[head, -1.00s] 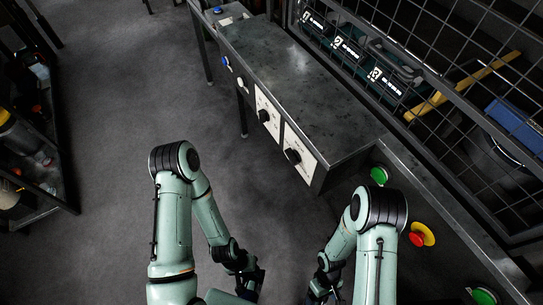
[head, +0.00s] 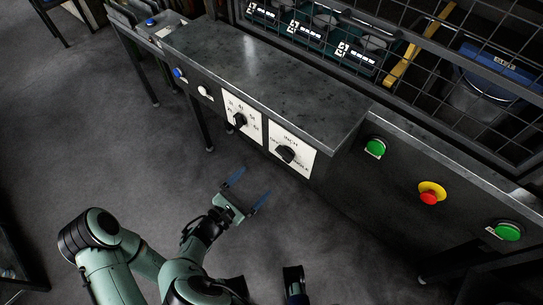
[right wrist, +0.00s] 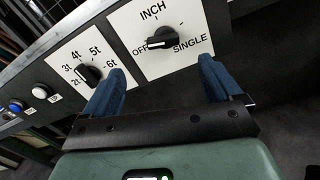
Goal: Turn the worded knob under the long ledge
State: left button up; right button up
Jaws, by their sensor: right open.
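The worded knob (head: 286,154) is black, on a white plate marked INCH, OFF and SINGLE, on the panel front under the long grey ledge (head: 265,75). In the right wrist view the knob (right wrist: 160,38) lies ahead, between the fingertip directions, its pointer turned toward OFF. A second black knob (head: 240,120) on a plate with numbers is left of it; it also shows in the right wrist view (right wrist: 88,75). My right gripper (head: 250,188) is open and empty, its blue fingers (right wrist: 160,85) short of the panel and touching nothing. I cannot make out my left gripper's fingers.
A blue button (head: 178,72) and a white button (head: 204,91) sit left of the knobs. To the right are a green button (head: 375,148), a red button on yellow (head: 430,196) and another green button (head: 508,232). A wire mesh (head: 400,50) stands behind the ledge. Floor before the panel is clear.

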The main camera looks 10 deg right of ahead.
aim_at(282, 157)
jog(key=x, duration=1.3)
jog(key=shift+d+f+b, duration=0.1)
jog(key=shift+b, duration=0.25)
jog(key=shift+s, duration=0.1)
jog(key=c, duration=1)
jog(key=shift+o, duration=0.2)
